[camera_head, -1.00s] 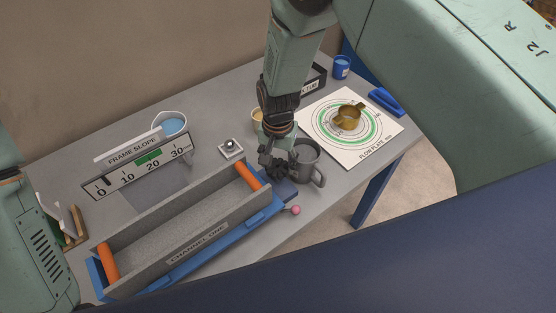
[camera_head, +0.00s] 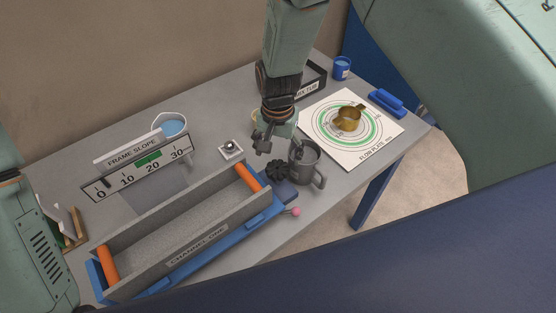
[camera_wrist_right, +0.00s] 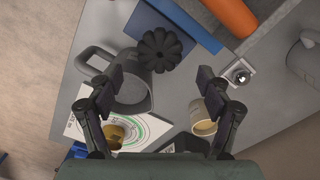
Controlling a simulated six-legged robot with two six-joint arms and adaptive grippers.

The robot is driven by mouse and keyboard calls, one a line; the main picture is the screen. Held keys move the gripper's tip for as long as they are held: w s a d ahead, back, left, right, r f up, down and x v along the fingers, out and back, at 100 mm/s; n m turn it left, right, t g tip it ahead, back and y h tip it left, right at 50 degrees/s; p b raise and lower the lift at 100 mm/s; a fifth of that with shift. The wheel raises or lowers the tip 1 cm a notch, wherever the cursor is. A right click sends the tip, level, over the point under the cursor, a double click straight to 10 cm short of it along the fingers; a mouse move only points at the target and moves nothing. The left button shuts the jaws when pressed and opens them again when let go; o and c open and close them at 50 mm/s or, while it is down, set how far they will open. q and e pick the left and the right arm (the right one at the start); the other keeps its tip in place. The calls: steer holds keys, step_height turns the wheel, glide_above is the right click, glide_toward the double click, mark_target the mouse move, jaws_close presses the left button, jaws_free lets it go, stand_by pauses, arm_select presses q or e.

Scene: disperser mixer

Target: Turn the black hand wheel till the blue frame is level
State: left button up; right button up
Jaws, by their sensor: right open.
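The black hand wheel (camera_head: 277,169) sits at the right end of the blue frame (camera_head: 172,276), which bears a grey channel (camera_head: 150,223) with orange end rollers. In the head view I cannot tell whether the frame is level. My right gripper (camera_head: 262,142) is open and empty, above and behind the wheel, apart from it. In the right wrist view the lobed wheel (camera_wrist_right: 160,50) lies just beyond the spread fingertips (camera_wrist_right: 160,82). My left gripper is not in view.
A grey mug (camera_head: 305,163) stands close right of the wheel. A pink ball (camera_head: 295,211) sticks out near the frame's right end. A tan cup (camera_wrist_right: 203,118) is near the right finger. The flow plate (camera_head: 365,153) bears a brass cup (camera_head: 348,118). The table front right is clear.

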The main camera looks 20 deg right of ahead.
mark_target(278, 167)
step_height(278, 167, up, 7)
steer(key=shift+r, duration=0.15)
steer(key=shift+s, duration=0.1)
